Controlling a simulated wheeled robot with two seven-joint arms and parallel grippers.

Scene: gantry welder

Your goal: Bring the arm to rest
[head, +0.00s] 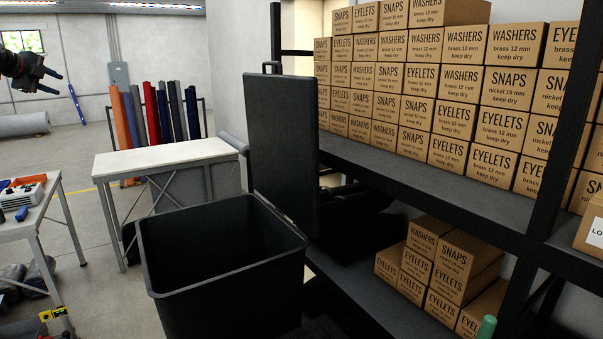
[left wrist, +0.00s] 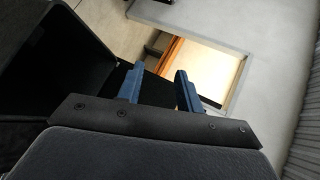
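My left gripper (head: 53,83) is at the upper left edge of the head view, held in the air. Its two fingers are apart with nothing between them. In the left wrist view its two blue fingers (left wrist: 158,92) also stand apart and empty. Only the end of the left arm shows in the head view. My right gripper is in neither view.
A black bin (head: 222,276) with its lid (head: 283,140) raised stands in front. A shelf (head: 430,190) with cartons is at right. A white-topped table (head: 165,157) is behind the bin, fabric rolls (head: 152,113) beyond. A smaller table (head: 42,208) stands at left.

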